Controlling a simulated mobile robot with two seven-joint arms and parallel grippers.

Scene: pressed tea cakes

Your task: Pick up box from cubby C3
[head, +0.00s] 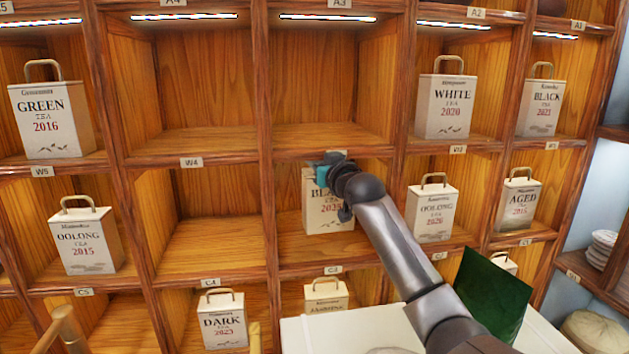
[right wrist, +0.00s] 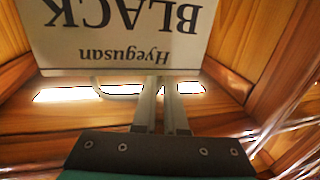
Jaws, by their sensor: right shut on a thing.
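The white BLACK tea box (head: 328,212) stands upright in the middle cubby above the label C3 (head: 333,270). My right gripper (head: 330,170) is at its top, and my wrist hides part of its front. In the right wrist view the box (right wrist: 125,35) appears upside down, with the word BLACK and "Hyegusan" on its face. There the fingers of my right gripper (right wrist: 162,92) are close together on its pale handle (right wrist: 118,89). I cannot tell whether the box's base touches the shelf. My left gripper is not in view.
An OOLONG box (head: 432,213) stands in the cubby to the right. The cubby to the left (head: 208,240) and the one above (head: 320,105) are empty. Wooden dividers enclose the cubby closely. A white surface with a dark green panel (head: 492,290) is at lower right.

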